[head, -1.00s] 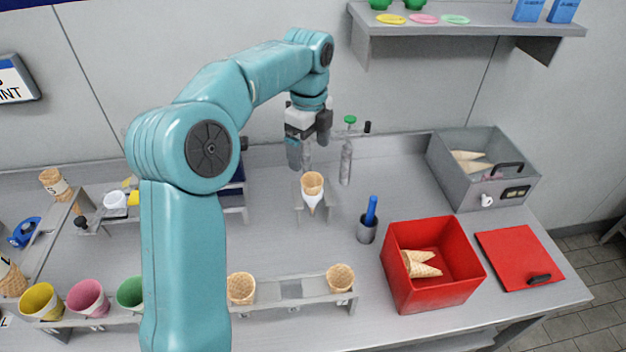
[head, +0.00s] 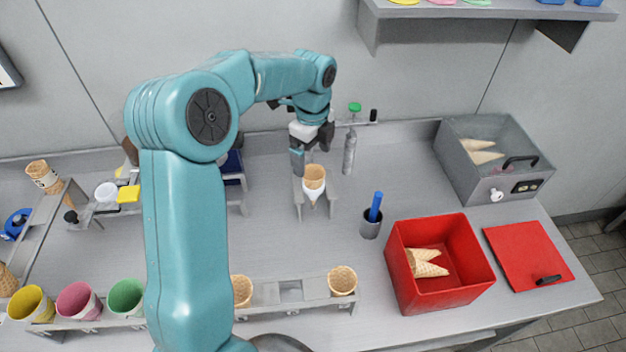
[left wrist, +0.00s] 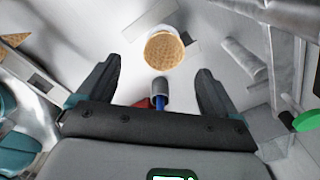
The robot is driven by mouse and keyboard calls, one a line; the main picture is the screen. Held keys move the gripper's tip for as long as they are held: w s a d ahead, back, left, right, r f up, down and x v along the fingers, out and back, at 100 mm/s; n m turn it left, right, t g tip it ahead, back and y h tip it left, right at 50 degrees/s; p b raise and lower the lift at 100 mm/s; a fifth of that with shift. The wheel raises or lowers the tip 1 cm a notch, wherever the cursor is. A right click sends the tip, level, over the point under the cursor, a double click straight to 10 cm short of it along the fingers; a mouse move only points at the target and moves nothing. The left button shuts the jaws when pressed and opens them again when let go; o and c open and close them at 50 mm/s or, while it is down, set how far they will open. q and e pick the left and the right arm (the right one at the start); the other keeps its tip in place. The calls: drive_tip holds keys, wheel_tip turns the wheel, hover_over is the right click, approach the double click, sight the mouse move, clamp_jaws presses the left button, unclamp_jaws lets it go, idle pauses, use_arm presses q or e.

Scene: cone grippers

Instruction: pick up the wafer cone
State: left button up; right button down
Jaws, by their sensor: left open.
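A wafer cone (head: 314,178) with a white sleeve stands upright in a small grey stand (head: 299,205) near the middle of the counter. In the left wrist view the cone (left wrist: 164,50) shows its round waffle mouth, beyond the fingertips and between their lines. My left gripper (head: 305,160) is just above and behind the cone in the head view. Its two fingers are spread with nothing between them, as the left wrist view (left wrist: 158,80) also shows. It is apart from the cone. My right gripper is not in view.
A front rack (head: 290,292) holds more wafer cones. A blue-handled tool stands in a grey cup (head: 370,224), right of the stand. A red bin (head: 440,285) with cones is farther right. A green-topped bottle (head: 350,150) stands close behind the gripper.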

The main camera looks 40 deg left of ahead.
sight(314, 173)
use_arm(q)
drive_tip(key=f, duration=0.3)
drive_tip(key=shift+w+d+f+p, duration=0.15)
drive_tip(key=shift+w+f+p, duration=0.2)
drive_tip(key=shift+w+f, duration=0.05)
drive_tip(key=f, duration=0.2)
drive_tip(key=f+p, duration=0.1)
drive_tip(key=shift+s+a+f, duration=0.25)
drive_tip(key=shift+s+a, duration=0.05)
drive_tip(key=shift+w+f, duration=0.15)
drive_tip(key=shift+f, duration=0.15)
drive_tip(key=shift+w+d, duration=0.15)
drive_tip(key=shift+s+r, duration=0.1)
drive_tip(key=shift+s, duration=0.15)
drive_tip(key=c, duration=0.8)
drive_tip(key=shift+o, duration=0.2)
drive_tip(key=shift+w, duration=0.15)
